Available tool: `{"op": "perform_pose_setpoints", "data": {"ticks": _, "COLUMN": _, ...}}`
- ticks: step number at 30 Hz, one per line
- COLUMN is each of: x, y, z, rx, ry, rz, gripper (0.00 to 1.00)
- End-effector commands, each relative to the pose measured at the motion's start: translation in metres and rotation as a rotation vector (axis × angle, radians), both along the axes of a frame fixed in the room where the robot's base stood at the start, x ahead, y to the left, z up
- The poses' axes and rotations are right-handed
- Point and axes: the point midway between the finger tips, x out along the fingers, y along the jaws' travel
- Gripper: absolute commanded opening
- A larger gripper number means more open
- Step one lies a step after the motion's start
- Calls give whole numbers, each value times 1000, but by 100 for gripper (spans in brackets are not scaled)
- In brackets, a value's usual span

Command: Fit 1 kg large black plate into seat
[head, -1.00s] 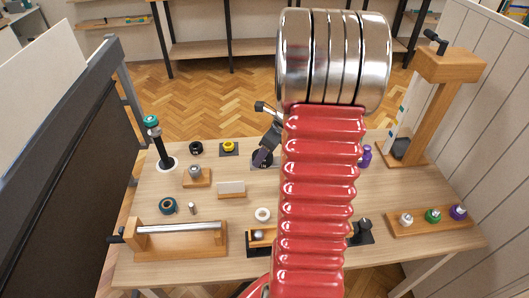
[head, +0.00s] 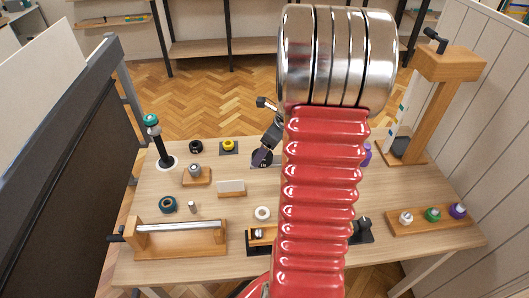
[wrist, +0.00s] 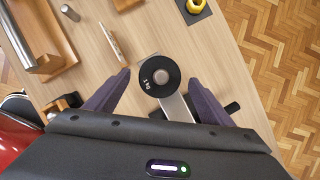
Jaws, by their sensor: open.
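The large black plate (wrist: 160,76), round with a pale centre and a "1 kg" mark, lies flat near the far middle of the table. In the head view the plate (head: 261,160) shows only in part. A pale metal strip (wrist: 177,108) shows at its near edge in the wrist view. My gripper (wrist: 158,79) is open and empty, with one finger on each side of the plate and a gap to both. In the head view my gripper (head: 262,152) is over the plate. I cannot tell which thing is the seat; my red arm hides the middle of the table.
A yellow ring piece on a dark square (head: 228,146) and a small black ring (head: 196,147) stand left of the plate. A wooden card holder (head: 231,188) is nearer. A tall wooden stand (head: 432,105) is at right.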

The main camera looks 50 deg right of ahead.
Motion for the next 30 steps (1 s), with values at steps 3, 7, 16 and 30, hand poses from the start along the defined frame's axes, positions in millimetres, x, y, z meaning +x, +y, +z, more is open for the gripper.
{"op": "perform_pose_setpoints", "data": {"ticks": 3, "x": -6, "y": -3, "z": 18, "rx": -4, "ry": -3, "rz": -3, "gripper": 75}}
{"op": "perform_pose_setpoints", "data": {"ticks": 7, "x": -15, "y": -5, "z": 38, "rx": -4, "ry": -3, "rz": -2, "gripper": 75}}
{"op": "perform_pose_setpoints", "data": {"ticks": 16, "x": -34, "y": -10, "z": 86, "rx": -4, "ry": -3, "rz": -3, "gripper": 75}}
{"op": "perform_pose_setpoints", "data": {"ticks": 30, "x": -45, "y": -12, "z": 112, "rx": -2, "ry": -1, "rz": -1, "gripper": 75}}
